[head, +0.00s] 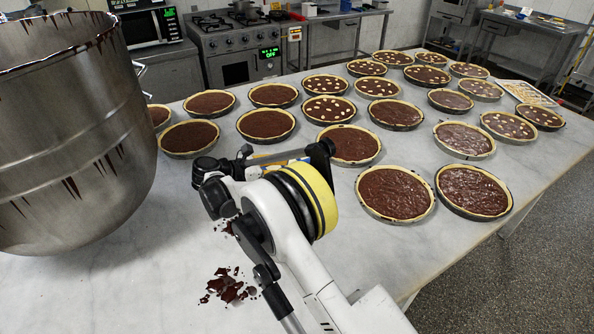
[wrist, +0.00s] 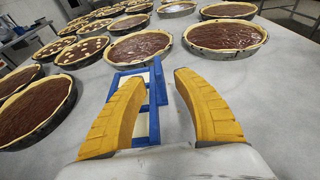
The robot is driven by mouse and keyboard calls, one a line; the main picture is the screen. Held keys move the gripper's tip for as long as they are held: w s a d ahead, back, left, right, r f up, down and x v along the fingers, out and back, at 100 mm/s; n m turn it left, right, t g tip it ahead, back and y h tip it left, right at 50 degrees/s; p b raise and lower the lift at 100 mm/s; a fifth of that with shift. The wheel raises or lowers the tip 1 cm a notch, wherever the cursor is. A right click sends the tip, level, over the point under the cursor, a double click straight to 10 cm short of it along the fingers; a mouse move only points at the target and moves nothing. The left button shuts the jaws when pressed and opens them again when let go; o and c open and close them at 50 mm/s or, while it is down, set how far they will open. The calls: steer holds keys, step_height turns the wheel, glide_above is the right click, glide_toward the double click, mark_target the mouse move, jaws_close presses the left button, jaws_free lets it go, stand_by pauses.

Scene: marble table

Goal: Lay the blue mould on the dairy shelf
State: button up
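My gripper (wrist: 158,82) is open in the wrist view, its two yellow-orange fingers spread apart. A blue-framed object (wrist: 156,80) with pale panels and a crossbar lies beneath and just beyond the left finger, which hides part of it. I cannot tell whether this is the shelf or something else. Nothing is clearly held between the fingers. In the head view, my arm largely hides the gripper and the blue-framed object. I cannot make out a separate blue mould in either view.
Many chocolate tarts in tins cover the marble table (head: 120,290), one (head: 396,193) right of my arm. A big metal bowl (head: 70,140) stands at left. Chocolate shards (head: 228,287) lie near the front. A patterned tray (head: 527,93) sits at the far right. The front left is mostly bare.

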steer(key=b+x, duration=0.2)
steer(key=x, duration=0.4)
steer(key=shift+w+r, duration=0.1)
steer(key=shift+r, duration=0.05)
steer(key=shift+a+r, duration=0.1)
jaws_close()
